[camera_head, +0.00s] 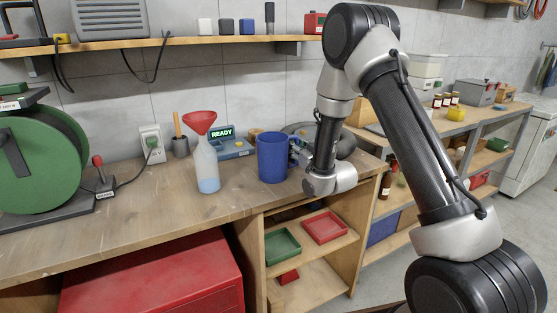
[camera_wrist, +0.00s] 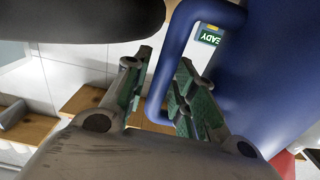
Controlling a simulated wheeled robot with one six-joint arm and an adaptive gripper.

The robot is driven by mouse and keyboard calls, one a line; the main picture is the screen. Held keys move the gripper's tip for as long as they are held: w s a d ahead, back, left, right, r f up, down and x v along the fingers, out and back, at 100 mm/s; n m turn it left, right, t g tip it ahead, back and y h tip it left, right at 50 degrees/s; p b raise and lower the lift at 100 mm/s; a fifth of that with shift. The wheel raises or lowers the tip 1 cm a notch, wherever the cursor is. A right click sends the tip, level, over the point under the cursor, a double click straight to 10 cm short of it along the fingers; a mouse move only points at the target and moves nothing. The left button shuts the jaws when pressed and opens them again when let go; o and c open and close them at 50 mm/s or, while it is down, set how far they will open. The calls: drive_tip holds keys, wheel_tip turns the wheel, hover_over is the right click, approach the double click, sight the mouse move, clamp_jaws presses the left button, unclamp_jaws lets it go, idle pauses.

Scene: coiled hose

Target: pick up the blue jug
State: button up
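The blue jug (camera_head: 272,158) stands upright on the wooden workbench, right of the white bottle. In the wrist view its body (camera_wrist: 275,65) fills the right side, and its loop handle (camera_wrist: 171,52) comes out to the left. My gripper (camera_wrist: 162,75) is open, with one finger on each side of the handle. The right finger reaches into the loop between handle and body; the left finger is outside. Gaps show between the fingers and the handle. In the head view my gripper (camera_head: 297,150) is small beside the jug's right side, partly hidden by my wrist.
A bottle (camera_head: 207,168) with a red funnel (camera_head: 199,122) stands left of the jug. A device reading READY (camera_head: 230,144) is behind. A grey coiled hose (camera_head: 345,143) lies behind my wrist. A green reel (camera_head: 40,160) stands far left. The bench front is clear.

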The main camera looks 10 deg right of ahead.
clamp_jaws()
drive_tip(key=shift+r, duration=0.2)
